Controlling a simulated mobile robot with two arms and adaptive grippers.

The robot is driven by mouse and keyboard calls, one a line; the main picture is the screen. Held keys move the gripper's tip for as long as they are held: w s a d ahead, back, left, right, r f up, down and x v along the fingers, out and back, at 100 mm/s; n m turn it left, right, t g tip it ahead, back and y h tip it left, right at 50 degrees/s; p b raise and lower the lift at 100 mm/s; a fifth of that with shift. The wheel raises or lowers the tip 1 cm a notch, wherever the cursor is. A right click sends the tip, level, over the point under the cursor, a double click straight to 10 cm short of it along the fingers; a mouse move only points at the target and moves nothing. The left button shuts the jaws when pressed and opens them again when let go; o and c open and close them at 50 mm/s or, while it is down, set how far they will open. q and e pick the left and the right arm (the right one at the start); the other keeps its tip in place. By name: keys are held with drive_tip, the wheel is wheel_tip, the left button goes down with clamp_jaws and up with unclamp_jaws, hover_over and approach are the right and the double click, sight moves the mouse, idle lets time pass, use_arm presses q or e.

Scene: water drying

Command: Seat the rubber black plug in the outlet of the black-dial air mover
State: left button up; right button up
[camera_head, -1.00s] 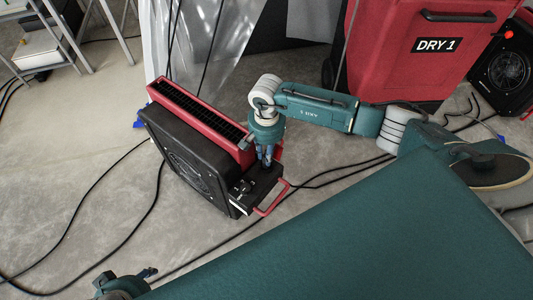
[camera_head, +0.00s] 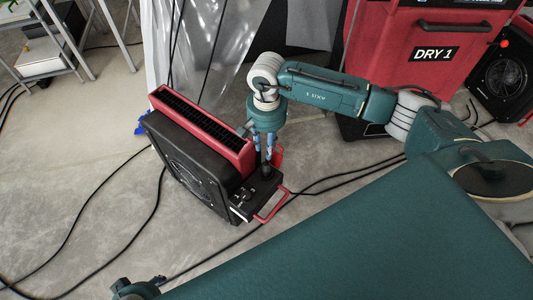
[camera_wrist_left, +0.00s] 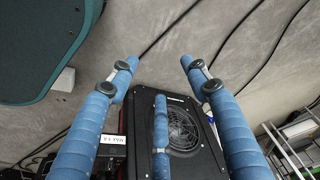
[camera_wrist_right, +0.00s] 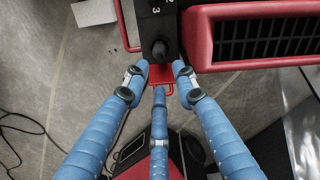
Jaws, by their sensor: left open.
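The air mover (camera_head: 200,170), red on top with a black fan side, stands on the floor in the head view. Its control end has a black dial (camera_head: 265,172), which also shows in the right wrist view (camera_wrist_right: 160,48) beside the digits 2 and 3. My right gripper (camera_head: 265,155) is just above the dial; its fingers are apart, with nothing seen between the tips (camera_wrist_right: 158,72). My left gripper (camera_head: 153,282) is at the bottom edge, open and empty in the left wrist view (camera_wrist_left: 157,64). I cannot make out the rubber plug or the outlet clearly.
A red bin marked DRY 1 (camera_head: 405,75) stands behind my right arm. Another black fan unit (camera_head: 500,75) is at the far right. Black cords (camera_head: 95,195) cross the floor. A metal rack (camera_head: 95,30) stands at top left, near plastic sheeting (camera_head: 205,50).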

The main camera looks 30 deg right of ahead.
drive_tip(key=shift+r, duration=1.45)
drive_tip(key=shift+a, duration=0.15)
